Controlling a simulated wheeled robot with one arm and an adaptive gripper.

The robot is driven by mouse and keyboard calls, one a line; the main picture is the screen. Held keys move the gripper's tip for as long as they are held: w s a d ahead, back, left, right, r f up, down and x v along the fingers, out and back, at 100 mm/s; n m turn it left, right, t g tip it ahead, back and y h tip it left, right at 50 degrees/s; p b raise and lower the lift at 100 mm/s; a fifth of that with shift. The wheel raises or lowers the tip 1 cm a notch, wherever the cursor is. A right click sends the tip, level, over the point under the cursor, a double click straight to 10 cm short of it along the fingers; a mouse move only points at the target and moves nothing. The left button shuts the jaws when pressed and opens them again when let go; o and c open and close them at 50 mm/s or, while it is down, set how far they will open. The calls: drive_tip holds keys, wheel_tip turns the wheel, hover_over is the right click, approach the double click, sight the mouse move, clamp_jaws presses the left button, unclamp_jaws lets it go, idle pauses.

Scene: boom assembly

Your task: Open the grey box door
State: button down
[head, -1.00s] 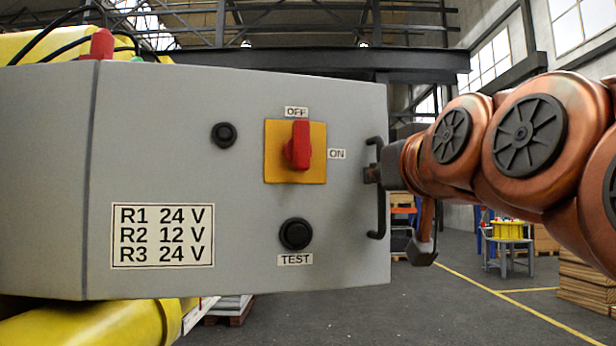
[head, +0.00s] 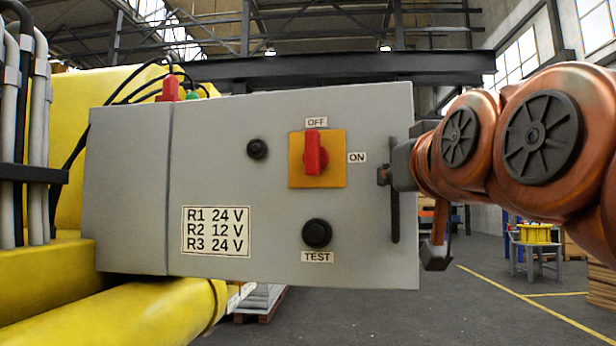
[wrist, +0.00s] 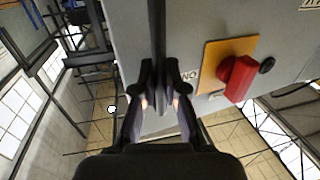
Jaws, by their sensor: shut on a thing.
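The grey box (head: 125,190) sits at left centre in the head view, on yellow machinery. Its door (head: 270,240) is the broad front panel with a label, red switch, and black buttons. A black vertical bar handle (head: 395,220) runs along the door's right edge. My gripper (head: 384,175) reaches in from the right and is shut on this handle at about mid-height. In the wrist view, the handle (wrist: 157,50) runs between the two fingers (wrist: 160,100). The door's right edge looks nearer to me than its left. The inside of the box is hidden.
The red switch (head: 316,153) on its orange plate and the TEST button (head: 317,233) face me, left of the handle. A yellow boom (head: 130,315) runs below the box. Grey floor (head: 420,325) is free at lower right. A small table (head: 535,250) stands farther back.

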sight(383, 113)
drive_tip(key=c, duration=1.2)
unclamp_jaws()
drive_tip(key=shift+w+r, duration=0.1)
drive_tip(key=shift+r, duration=4.8)
drive_tip(key=shift+r, duration=0.1)
